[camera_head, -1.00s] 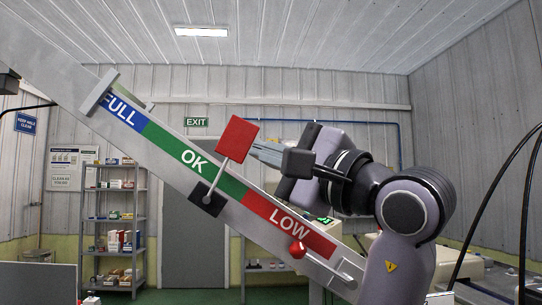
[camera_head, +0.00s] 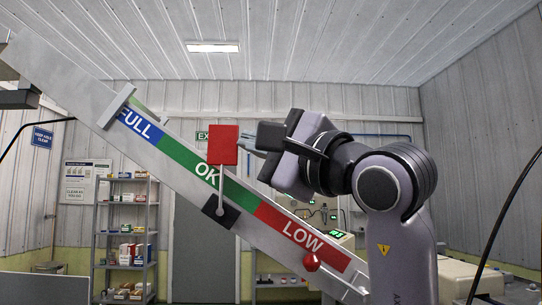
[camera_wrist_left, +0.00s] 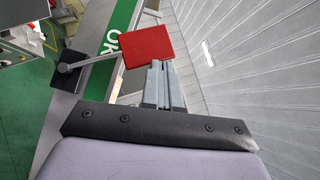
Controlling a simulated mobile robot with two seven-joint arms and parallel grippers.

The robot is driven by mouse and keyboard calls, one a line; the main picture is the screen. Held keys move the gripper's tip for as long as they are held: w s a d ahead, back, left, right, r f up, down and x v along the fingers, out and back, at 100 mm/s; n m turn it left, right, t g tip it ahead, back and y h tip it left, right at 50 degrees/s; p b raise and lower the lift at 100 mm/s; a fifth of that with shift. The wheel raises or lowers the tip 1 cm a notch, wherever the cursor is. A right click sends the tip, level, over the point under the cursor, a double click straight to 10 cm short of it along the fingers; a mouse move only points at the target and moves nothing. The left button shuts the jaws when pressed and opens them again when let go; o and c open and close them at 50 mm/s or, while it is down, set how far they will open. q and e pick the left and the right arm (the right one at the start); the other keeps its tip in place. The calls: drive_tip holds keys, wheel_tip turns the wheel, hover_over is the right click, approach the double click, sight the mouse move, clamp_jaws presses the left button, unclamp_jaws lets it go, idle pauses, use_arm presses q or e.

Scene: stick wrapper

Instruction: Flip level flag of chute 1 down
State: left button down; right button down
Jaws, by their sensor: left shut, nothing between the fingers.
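The sloping grey chute (camera_head: 75,92) carries a blue FULL, green OK and red LOW band. The level flag, a red square plate (camera_head: 223,144) on a thin rod, stands about upright above its black pivot block (camera_head: 221,211) beside the OK band. The flag also shows in the wrist view (camera_wrist_left: 148,47), with its pivot block (camera_wrist_left: 70,69) to the left. My left gripper (camera_head: 246,140) is shut and empty, its fingertips at the flag's right edge, seemingly touching it. In the wrist view the closed fingertips (camera_wrist_left: 157,66) are right at the plate's lower edge. My right gripper is out of view.
A red knob (camera_head: 311,262) sits on the chute below the LOW band. A shelf rack (camera_head: 127,233) and a grey door (camera_head: 203,255) stand behind. A machine with green displays (camera_head: 337,233) is behind my arm. Free air lies above the chute.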

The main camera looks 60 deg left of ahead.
sight(222, 134)
use_arm(q)
drive_tip(key=shift+s+a+r+n+h, duration=0.2)
drive_tip(key=shift+s+a+r, duration=0.1)
drive_tip(key=shift+s, duration=0.3)
drive_tip(key=shift+s+a+r+n+h, duration=0.1)
drive_tip(key=shift+s+a+r+n, duration=0.15)
drive_tip(key=shift+s, duration=0.35)
drive_tip(key=shift+s+a+n+h, duration=0.1)
drive_tip(key=shift+s+n+h, duration=0.2)
drive_tip(key=shift+s+n, duration=0.05)
drive_tip(key=shift+n+h, duration=0.6)
drive_tip(key=s, duration=0.1)
drive_tip(key=s+a, duration=0.1)
drive_tip(key=s, duration=0.1)
drive_tip(key=s+a, duration=0.1)
drive_tip(key=s, duration=0.1)
drive_tip(key=shift+s+f+b, duration=0.1)
drive_tip(key=shift+f+b, duration=0.25)
drive_tip(key=shift+s+a+f, duration=0.2)
drive_tip(key=shift+s+a, duration=0.05)
drive_tip(key=shift+s, duration=0.2)
drive_tip(key=shift+d, duration=0.1)
drive_tip(key=b+v, duration=0.1)
drive_tip(key=v, duration=0.6)
drive_tip(key=shift+f, duration=0.1)
